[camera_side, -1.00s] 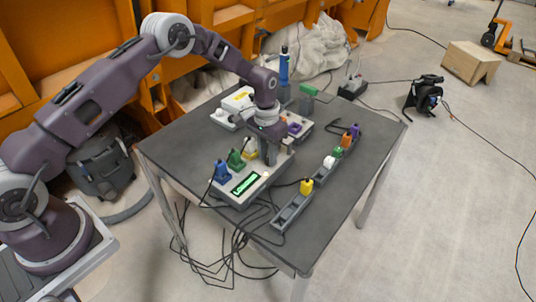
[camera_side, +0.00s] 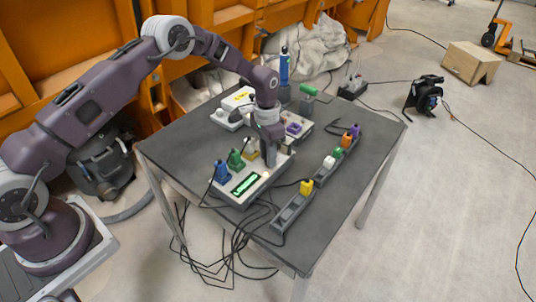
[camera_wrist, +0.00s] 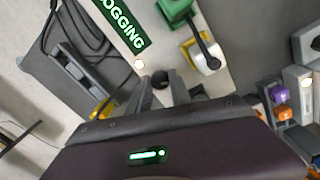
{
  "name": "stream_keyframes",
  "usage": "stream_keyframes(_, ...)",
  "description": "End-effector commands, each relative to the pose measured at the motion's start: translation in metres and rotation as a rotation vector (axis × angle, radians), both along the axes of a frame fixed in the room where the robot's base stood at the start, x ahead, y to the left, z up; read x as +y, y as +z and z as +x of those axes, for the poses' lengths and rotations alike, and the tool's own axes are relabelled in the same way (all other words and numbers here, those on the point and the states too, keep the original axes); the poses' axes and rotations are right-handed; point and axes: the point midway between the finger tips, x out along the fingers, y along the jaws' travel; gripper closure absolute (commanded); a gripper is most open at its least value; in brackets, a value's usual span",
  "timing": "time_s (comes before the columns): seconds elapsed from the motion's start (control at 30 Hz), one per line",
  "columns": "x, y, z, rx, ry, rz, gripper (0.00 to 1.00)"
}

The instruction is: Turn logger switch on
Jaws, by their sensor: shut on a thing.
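The logger (camera_side: 238,197) is a pale box on the near part of the dark table, with a green lit display (camera_side: 246,184). In the wrist view the display (camera_wrist: 121,22) shows "OGGING", its first letter cut off. A small pale lamp (camera_wrist: 139,63) glows beside it. My gripper (camera_side: 270,160) points down at the logger's right part. In the wrist view my gripper (camera_wrist: 172,90) is shut on a dark round-topped switch (camera_wrist: 160,77) on the logger's face. The switch is partly hidden by the fingers, so I cannot tell its exact position.
Blue (camera_side: 221,172) and green (camera_side: 235,159) plugs with cables stand on the logger's left edge. A grey rail (camera_side: 292,212) with several coloured plugs lies along the table's right side. A blue-topped post (camera_side: 284,66) and white box (camera_side: 238,100) stand behind.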

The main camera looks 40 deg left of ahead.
Motion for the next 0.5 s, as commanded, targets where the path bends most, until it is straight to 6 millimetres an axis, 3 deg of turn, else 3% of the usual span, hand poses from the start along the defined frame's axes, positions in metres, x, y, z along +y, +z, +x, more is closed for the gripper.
stream_keyframes(0.1,-0.0001,0.0013,0.0010,-0.003,0.000,0.000,1.00)
stream_keyframes(0.13,-0.0001,0.0013,0.0010,-0.003,0.000,0.000,0.71)
stream_keyframes(0.23,-0.0001,0.0010,0.0008,-0.002,0.000,0.000,0.53)
stream_keyframes(0.5,-0.0001,0.0007,0.0004,-0.001,0.001,0.000,0.53)
